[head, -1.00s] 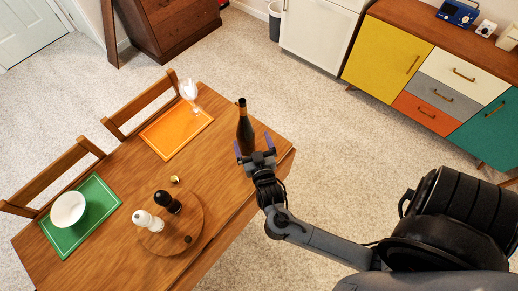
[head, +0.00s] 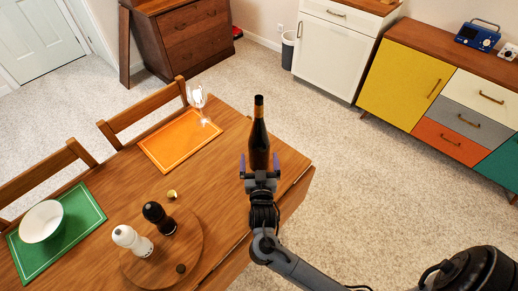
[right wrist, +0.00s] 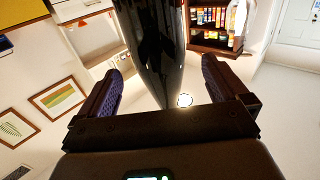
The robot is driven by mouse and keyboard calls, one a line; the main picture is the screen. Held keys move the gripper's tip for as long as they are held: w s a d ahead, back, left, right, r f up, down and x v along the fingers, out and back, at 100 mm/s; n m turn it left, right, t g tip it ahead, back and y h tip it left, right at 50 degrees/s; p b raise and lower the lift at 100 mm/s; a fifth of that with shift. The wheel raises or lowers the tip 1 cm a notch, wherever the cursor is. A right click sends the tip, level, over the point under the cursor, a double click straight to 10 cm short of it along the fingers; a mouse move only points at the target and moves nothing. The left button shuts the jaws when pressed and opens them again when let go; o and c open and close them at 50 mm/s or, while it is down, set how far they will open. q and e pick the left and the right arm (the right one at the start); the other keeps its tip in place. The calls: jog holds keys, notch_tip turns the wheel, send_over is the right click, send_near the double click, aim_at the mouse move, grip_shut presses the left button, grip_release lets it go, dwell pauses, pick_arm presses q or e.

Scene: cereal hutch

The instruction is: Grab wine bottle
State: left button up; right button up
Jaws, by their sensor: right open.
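The dark wine bottle (head: 259,138) stands upright near the right end of the wooden table in the head view. My right gripper (head: 259,163) is open, with one finger on each side of the bottle's lower part as seen there. In the right wrist view the bottle (right wrist: 153,45) shows large and dark between the two spread purple-padded fingers of the gripper (right wrist: 160,90). Gaps show on both sides of it, so the fingers are not closed on it. My left gripper is in neither view.
The table (head: 215,150) also holds an orange placemat (head: 178,147) with a wine glass (head: 197,98), a green placemat (head: 84,217) with a white bowl (head: 41,221), and a round board (head: 190,250) with a white mill (head: 131,240) and a black mill (head: 158,217).

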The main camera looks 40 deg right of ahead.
aim_at(259, 142)
jog(key=shift+r+b+x, duration=0.2)
jog(key=shift+b+x, duration=0.15)
jog(key=shift+x, duration=1.4)
jog(key=shift+r+b+x, duration=0.15)
jog(key=shift+b+x, duration=0.15)
jog(key=shift+x, duration=1.45)
jog(key=shift+d, duration=0.1)
jog(key=c, duration=1.4)
jog(key=shift+r, duration=0.15)
jog(key=shift+c, duration=0.9)
jog(key=shift+s, duration=0.1)
jog(key=shift+r, duration=0.15)
